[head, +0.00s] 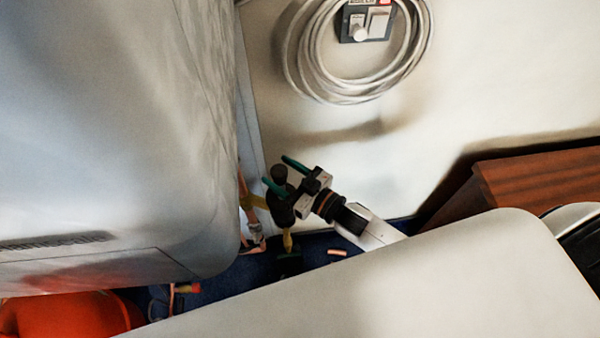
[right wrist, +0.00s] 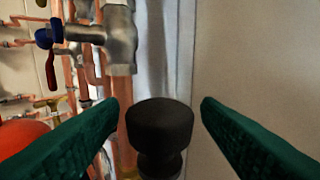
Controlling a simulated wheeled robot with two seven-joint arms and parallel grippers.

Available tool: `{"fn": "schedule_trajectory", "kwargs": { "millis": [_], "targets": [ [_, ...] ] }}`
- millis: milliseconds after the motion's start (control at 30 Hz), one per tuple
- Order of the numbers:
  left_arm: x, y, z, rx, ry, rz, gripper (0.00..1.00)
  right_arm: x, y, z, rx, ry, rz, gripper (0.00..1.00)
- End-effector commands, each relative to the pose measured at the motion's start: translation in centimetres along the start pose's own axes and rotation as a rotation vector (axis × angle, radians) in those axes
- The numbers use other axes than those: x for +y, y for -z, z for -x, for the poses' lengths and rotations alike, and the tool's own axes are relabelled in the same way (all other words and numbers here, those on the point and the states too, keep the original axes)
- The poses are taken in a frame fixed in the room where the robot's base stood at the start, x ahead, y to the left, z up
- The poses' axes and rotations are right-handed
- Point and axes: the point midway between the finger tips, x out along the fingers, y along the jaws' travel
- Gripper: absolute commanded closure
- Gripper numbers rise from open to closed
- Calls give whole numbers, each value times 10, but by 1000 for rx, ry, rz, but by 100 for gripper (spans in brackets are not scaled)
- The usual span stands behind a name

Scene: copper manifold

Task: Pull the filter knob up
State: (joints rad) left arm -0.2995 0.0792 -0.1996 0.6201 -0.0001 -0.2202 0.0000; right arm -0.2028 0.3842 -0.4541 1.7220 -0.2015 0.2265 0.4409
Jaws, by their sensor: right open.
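The filter knob is a round black cap (right wrist: 160,125) on a narrower dark neck. In the right wrist view it stands upright between the two green fingers, with a gap on each side. My right gripper (head: 284,175) is open around the knob and does not appear to touch it. In the head view the knob (head: 279,173) shows small between the fingertips, on top of a dark filter body (head: 283,211). My left gripper is not in view.
Copper pipes (right wrist: 85,75) and a metal valve with a blue cap (right wrist: 120,40) lie left of the knob in the right wrist view. A large pale casing (head: 110,130) fills the head view's left. A coiled hose (head: 300,60) hangs on the wall. A wooden box (head: 540,180) stands right.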

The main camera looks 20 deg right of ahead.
Motion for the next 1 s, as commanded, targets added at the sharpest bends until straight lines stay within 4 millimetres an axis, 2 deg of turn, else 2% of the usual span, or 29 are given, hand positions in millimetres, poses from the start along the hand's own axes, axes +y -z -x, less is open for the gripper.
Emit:
{"fn": "schedule_trajectory", "kwargs": {
  "millis": [300, 500, 700, 1000],
  "targets": [
    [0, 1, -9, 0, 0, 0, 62, 0, 3, 67, 5, -1, 1, 42],
    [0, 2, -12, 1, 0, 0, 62, 0, 2, 99, 3, 0, 0, 42],
    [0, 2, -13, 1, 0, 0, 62, 0, 0, 110, 0, 0, 1, 42],
    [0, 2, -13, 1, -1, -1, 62, 0, 0, 110, 0, 0, 1, 42]
  ]
}}
